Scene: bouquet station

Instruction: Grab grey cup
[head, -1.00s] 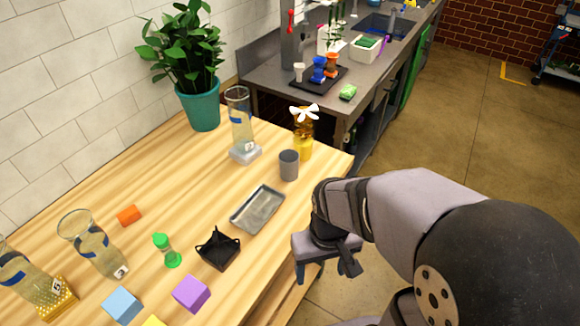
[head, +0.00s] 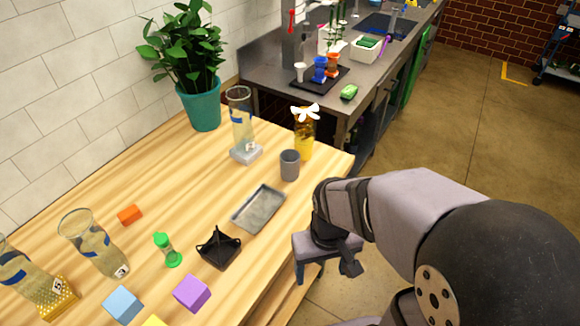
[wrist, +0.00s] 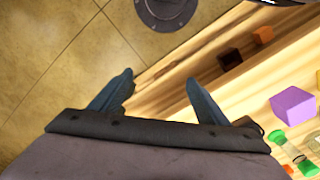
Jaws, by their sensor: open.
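The grey cup (head: 289,165) stands upright on the wooden table near its right edge, beside the amber bottle with a white bow. My gripper (head: 326,272) is off the table's right edge, below and right of the cup in the head view, and apart from it. In the wrist view my gripper (wrist: 160,85) shows two blue fingers spread apart with nothing between them. The cup cannot be made out in the wrist view.
The amber bottle (head: 305,135) and a glass vase (head: 241,120) on a grey block stand close to the cup. A metal tray (head: 258,208) and a black holder (head: 219,249) lie nearer. A potted plant (head: 203,105) stands at the back.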

